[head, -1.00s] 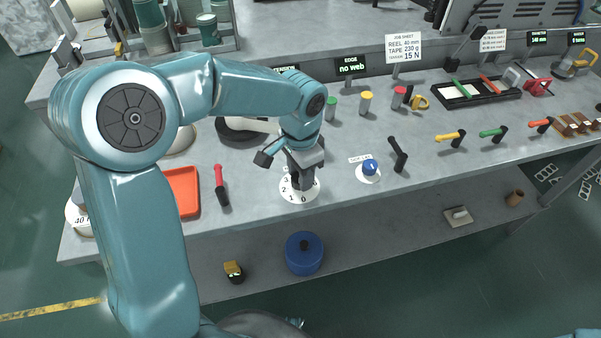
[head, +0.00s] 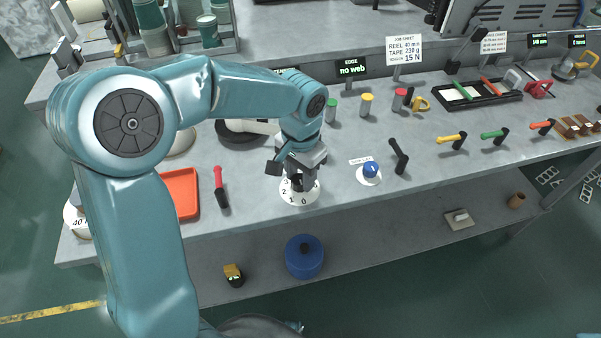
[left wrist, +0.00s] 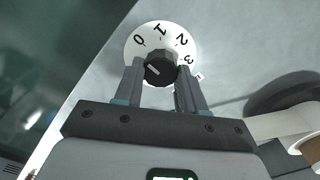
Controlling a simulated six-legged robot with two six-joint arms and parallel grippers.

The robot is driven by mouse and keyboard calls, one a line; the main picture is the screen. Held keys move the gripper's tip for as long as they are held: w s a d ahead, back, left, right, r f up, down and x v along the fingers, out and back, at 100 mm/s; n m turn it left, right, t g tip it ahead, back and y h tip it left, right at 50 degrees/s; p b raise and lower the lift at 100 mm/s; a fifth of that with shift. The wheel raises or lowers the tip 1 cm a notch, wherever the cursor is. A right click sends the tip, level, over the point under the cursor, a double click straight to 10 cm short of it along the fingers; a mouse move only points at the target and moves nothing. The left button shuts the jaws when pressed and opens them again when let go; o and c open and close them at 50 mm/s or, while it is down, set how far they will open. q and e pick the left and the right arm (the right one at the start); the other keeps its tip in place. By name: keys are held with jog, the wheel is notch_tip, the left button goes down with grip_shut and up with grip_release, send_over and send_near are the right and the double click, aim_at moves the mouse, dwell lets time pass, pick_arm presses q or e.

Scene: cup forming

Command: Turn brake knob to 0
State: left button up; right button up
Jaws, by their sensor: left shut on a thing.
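The brake knob is a dark ribbed knob (left wrist: 161,68) on a round white dial (head: 299,196) near the front edge of the bench. The dial carries the numbers 0, 1, 2 and 3. My left gripper (head: 298,182) points down over the dial and hides most of the knob in the head view. In the left wrist view its two fingers (left wrist: 160,85) stand on either side of the knob, shut on it. A pale mark shows on the knob's top; I cannot tell which number it points to. My right gripper is not in view.
A blue knob (head: 370,169) on a small white dial is to the right. A black lever (head: 398,156) stands beyond it. A red-handled tool (head: 219,187) and an orange tray (head: 181,193) lie to the left. The bench front between the dials is clear.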

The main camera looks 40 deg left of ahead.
aim_at(300, 179)
pick_arm(q)
jog(key=o, duration=1.1)
jog(key=shift+c, duration=0.2)
jog(key=shift+r, duration=0.1)
notch_tip(300, 179, up, 16)
jog(key=p, duration=0.2)
jog(key=shift+s, duration=0.1)
